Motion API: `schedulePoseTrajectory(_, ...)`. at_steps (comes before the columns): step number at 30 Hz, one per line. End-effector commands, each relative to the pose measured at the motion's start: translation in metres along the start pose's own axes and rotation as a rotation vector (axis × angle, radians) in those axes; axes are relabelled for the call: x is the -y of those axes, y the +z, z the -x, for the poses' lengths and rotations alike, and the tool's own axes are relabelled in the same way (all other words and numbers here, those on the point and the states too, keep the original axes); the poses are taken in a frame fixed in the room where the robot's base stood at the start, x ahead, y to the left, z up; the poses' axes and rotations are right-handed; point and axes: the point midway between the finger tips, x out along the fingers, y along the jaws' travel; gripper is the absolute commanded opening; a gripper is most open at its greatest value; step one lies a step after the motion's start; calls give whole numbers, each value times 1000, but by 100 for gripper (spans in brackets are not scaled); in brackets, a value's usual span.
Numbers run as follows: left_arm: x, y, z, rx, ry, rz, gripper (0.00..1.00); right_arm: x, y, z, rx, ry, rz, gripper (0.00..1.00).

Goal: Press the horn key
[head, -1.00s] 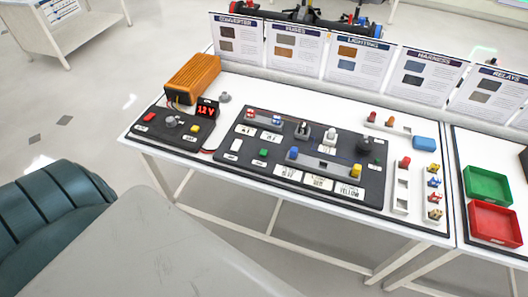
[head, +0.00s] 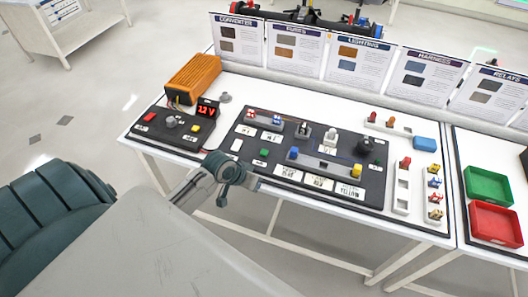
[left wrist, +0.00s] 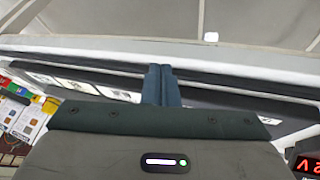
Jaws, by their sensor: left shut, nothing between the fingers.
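The dark main panel (head: 279,148) on the white table carries several controls. At its left side are a white key (head: 236,145) and a green key (head: 264,153). The printed labels are too small to read, so I cannot tell which is the horn key. My left gripper (head: 252,184) is at the panel's front left edge, near the white and green keys, empty. In the left wrist view its two fingers (left wrist: 162,84) are together, in front of the dark panel. My right gripper is not in view.
Left of the main panel is a smaller dark panel (head: 160,135) with red and yellow buttons and a knob. Behind it are an orange box (head: 193,80) and a red 12 V display (head: 208,108). Green (head: 488,185) and red (head: 495,222) bins sit at right.

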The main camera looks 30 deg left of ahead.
Motion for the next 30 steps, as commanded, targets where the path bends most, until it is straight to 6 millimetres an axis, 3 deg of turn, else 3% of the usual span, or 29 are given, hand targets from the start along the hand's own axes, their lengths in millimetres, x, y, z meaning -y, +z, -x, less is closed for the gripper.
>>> schedulePoseTrajectory(1, 4, -23, 6, -22, 22, 10, 0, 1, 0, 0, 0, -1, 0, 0)
schedulePoseTrajectory(6, 13, -91, 28, -84, 118, 77, 0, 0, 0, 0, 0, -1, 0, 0)
schedulePoseTrajectory(12, 22, -151, 58, -137, 210, 150, 0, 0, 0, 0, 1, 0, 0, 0)
schedulePoseTrajectory(18, 24, -167, 68, -151, 240, 174, 0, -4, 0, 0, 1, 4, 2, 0)
schedulePoseTrajectory(30, 25, -165, 64, -151, 239, 173, 0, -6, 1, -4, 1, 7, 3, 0)
